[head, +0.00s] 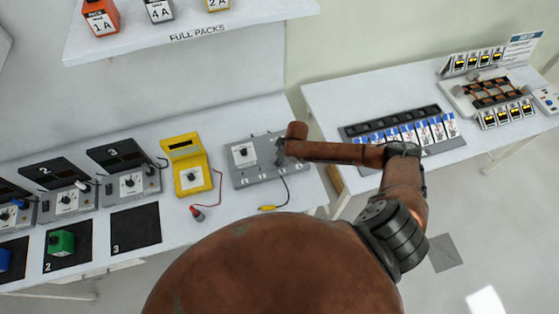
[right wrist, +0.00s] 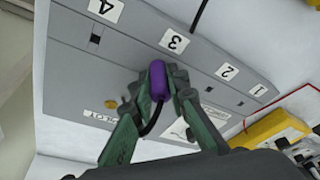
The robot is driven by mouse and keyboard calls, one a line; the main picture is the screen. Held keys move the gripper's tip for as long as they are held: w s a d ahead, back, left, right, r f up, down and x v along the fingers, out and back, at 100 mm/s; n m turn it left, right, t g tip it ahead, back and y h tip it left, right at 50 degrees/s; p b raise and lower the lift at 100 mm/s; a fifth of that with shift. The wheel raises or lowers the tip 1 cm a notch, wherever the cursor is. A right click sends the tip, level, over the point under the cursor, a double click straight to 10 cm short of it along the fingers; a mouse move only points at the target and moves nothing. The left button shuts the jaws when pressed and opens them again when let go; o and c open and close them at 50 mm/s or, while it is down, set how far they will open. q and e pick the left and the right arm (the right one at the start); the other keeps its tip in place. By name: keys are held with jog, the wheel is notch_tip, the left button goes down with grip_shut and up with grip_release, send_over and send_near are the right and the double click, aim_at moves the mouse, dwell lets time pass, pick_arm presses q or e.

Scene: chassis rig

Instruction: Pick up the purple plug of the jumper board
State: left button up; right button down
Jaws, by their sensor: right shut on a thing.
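The purple plug (right wrist: 157,80) shows in the right wrist view, between the green-grey fingers of my right gripper (right wrist: 160,88), which is shut on it. A dark cord runs from the plug down between the fingers. The grey jumper board (right wrist: 75,70) lies behind it, with labels 4, 3, 2 and 1; the plug is beside label 3. I cannot tell if it touches the board. In the head view the board (head: 242,176) lies on the table, and my right gripper (head: 281,151) is over its right part, where the plug is hidden. My left gripper is not in view.
A yellow meter (head: 190,178) with a red lead stands left of the board. Further left are grey dial units (head: 132,184) and black mats (head: 136,228). A shelf of packs (head: 190,35) overhangs the back.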

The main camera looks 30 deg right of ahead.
jog(key=shift+r, duration=0.55)
jog(key=shift+b+v, duration=0.5)
jog(key=shift+v, duration=0.65)
jog(key=s+a+r+b, duration=0.1)
jog(key=s+a+r, duration=0.1)
jog(key=s+r, duration=0.2)
jog(key=s+a+r+b, duration=0.1)
jog(key=s+a+r, duration=0.2)
jog(key=s+r, duration=0.2)
jog(key=s, duration=0.3)
jog(key=shift+s+a+r, duration=0.25)
jog(key=shift+r, duration=0.1)
